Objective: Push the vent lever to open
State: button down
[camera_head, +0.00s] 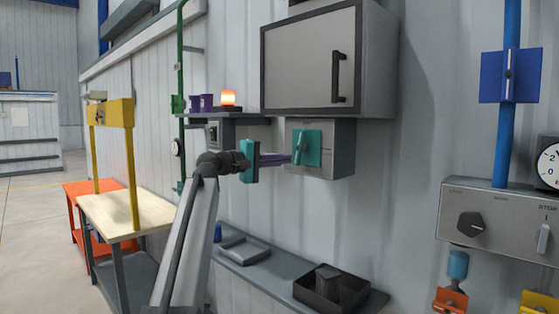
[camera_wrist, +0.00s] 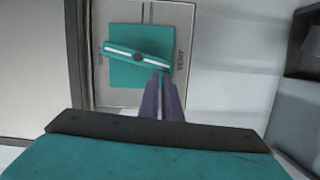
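The vent lever (camera_head: 300,147) is a teal bar with a white line, pivoted on a teal square plate (camera_head: 313,150) on a grey box under the cabinet. In the wrist view the lever (camera_wrist: 125,50) lies nearly crosswise, slightly tilted, with the word VENT beside the plate. My gripper (camera_head: 287,159) reaches toward it from the left in the head view, its purple fingers close together with nothing seen between them. In the wrist view the fingertips (camera_wrist: 163,76) are at the lever's right end. I cannot tell whether they touch it.
A grey cabinet (camera_head: 312,55) with a dark handle hangs above the box. A small shelf with an orange lamp (camera_head: 229,97) and purple cups (camera_head: 200,103) is to the left. A lower shelf (camera_head: 262,266) holds trays. A control panel (camera_head: 502,222) is at right.

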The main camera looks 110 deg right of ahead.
jog(key=shift+s+a, duration=0.35)
jog(key=shift+s, duration=0.1)
dwell(1.4)
jog(key=shift+w+d, duration=0.1)
jog(key=shift+d, duration=0.05)
dwell(0.5)
jog(key=w+d+b, duration=0.1)
jog(key=w+b, duration=0.2)
jog(key=w, duration=0.9)
jog(key=shift+d+r, duration=0.2)
jog(key=shift+r, duration=0.15)
dwell(0.4)
